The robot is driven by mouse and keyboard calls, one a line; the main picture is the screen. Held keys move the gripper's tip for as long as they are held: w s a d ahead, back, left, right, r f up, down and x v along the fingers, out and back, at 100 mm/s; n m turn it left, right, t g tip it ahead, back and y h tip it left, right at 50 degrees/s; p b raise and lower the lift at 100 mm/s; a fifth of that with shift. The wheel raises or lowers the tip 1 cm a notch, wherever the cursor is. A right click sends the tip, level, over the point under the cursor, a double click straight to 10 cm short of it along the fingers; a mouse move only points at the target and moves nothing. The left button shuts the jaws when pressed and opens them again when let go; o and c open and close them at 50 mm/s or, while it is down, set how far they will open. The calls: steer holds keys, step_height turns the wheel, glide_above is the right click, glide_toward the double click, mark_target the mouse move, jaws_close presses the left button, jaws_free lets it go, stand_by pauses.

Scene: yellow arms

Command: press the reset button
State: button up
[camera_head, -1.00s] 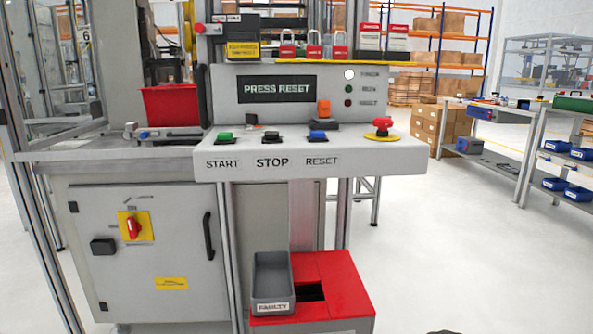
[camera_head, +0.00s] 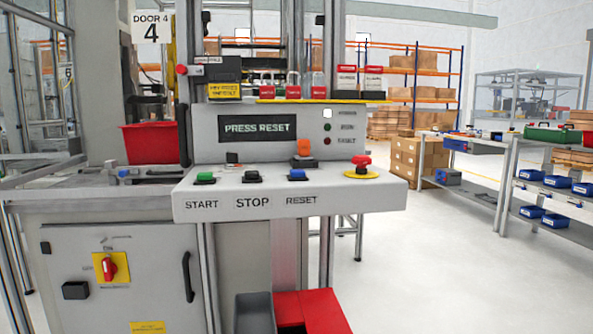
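The reset button (camera_head: 297,174) is a blue push button on the sloped grey control panel (camera_head: 235,204), above the word RESET. To its left on the same panel are the black stop button (camera_head: 251,176) and the green start button (camera_head: 205,178). A red emergency knob on a yellow ring (camera_head: 361,168) sits at the panel's right end. A display (camera_head: 257,128) behind the buttons reads PRESS RESET. My gripper is not in view.
Red padlocks (camera_head: 293,91) line a yellow-edged shelf above. A grey bin (camera_head: 255,312) and a red box (camera_head: 318,308) are below the panel. Open floor (camera_head: 430,270) lies to the right, before a workbench (camera_head: 500,185).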

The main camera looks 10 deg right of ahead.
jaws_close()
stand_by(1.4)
